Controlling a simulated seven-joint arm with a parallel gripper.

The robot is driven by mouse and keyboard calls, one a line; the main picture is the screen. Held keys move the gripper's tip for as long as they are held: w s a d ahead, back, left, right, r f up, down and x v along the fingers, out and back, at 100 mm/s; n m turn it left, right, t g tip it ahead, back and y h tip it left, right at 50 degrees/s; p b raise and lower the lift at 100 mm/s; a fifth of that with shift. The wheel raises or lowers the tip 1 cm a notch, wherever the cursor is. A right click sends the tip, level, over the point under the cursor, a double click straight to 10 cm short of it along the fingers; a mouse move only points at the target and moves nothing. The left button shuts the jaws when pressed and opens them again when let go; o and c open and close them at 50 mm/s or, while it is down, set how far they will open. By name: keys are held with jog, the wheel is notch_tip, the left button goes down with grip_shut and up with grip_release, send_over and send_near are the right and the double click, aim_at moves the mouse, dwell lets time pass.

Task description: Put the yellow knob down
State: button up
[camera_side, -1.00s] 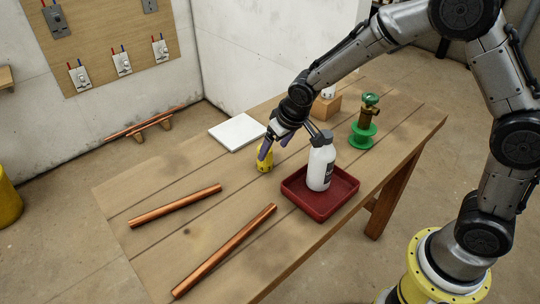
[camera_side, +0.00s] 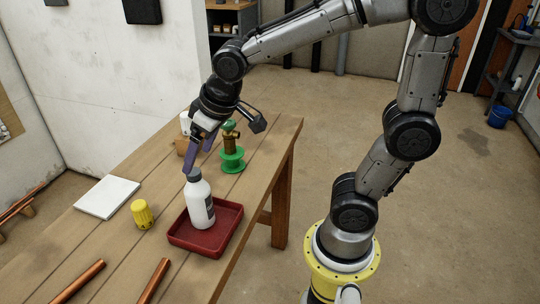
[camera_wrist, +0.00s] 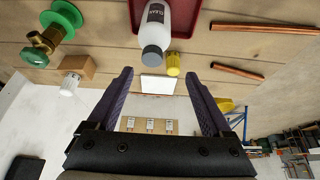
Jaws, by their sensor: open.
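The yellow knob (camera_side: 142,214) stands on the wooden table between the white tile and the red tray. It also shows in the wrist view (camera_wrist: 173,65), beside the bottle's cap. My gripper (camera_side: 198,154) is open and empty, raised above the table near the bottle, up and to the right of the knob and apart from it. In the wrist view my two purple fingers (camera_wrist: 160,75) are spread wide with nothing held between them.
A white bottle (camera_side: 199,203) stands in the red tray (camera_side: 228,232). A white tile (camera_side: 107,197) lies left. Copper pipes (camera_side: 78,282) lie in front. Bare table surrounds the knob.

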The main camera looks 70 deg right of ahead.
jog(key=s+d+r, duration=0.1)
jog(key=s+d, duration=0.1)
jog(key=s, duration=1.3)
jog(key=shift+s+r+t, duration=0.15)
jog(key=shift+s+t, duration=0.1)
jog(key=shift+t, duration=0.05)
